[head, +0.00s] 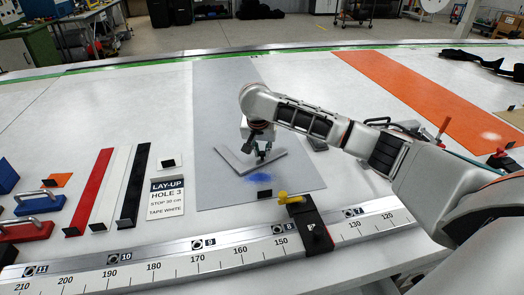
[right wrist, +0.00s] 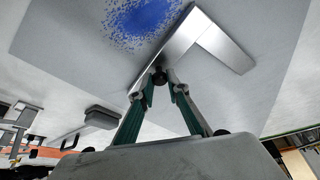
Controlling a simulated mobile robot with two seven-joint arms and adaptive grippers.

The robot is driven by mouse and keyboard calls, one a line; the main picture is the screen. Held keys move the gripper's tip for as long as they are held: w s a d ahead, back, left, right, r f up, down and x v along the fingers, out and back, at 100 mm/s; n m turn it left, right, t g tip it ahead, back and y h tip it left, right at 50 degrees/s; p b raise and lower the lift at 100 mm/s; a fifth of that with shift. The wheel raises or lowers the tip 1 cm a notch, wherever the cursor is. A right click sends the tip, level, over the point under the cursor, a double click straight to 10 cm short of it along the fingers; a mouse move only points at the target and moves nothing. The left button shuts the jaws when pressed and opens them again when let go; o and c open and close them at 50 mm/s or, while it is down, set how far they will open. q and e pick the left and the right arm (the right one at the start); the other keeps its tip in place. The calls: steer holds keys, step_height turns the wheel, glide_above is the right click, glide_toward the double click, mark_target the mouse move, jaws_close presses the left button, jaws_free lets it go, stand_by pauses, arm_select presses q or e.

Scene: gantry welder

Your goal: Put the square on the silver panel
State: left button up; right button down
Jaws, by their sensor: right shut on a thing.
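The square (head: 230,161) is a grey metal L with one thicker leg. My right gripper (head: 262,156) is shut on it, near the middle of one leg. In the right wrist view the square (right wrist: 227,48) extends past the fingertips (right wrist: 160,76), with its corner at the top. The silver panel (head: 214,95) is a long, flat grey strip across the white table. The square is over the panel, beside a blue speckled patch (head: 266,174); I cannot tell whether it rests flat on it. The panel also shows in the right wrist view (right wrist: 65,55). My left gripper is out of view.
An orange panel (head: 400,85) lies at the right. Red (head: 91,190), white and black strips lie at the left, beside a LAY-UP card (head: 166,198). A numbered rail (head: 180,256) with a yellow-handled clamp (head: 290,198) runs along the front edge.

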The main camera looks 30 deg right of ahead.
steer(key=c, duration=2)
jaws_free()
steer(key=shift+o, duration=0.2)
steer(key=v, duration=1.2)
steer(key=shift+w, duration=0.1)
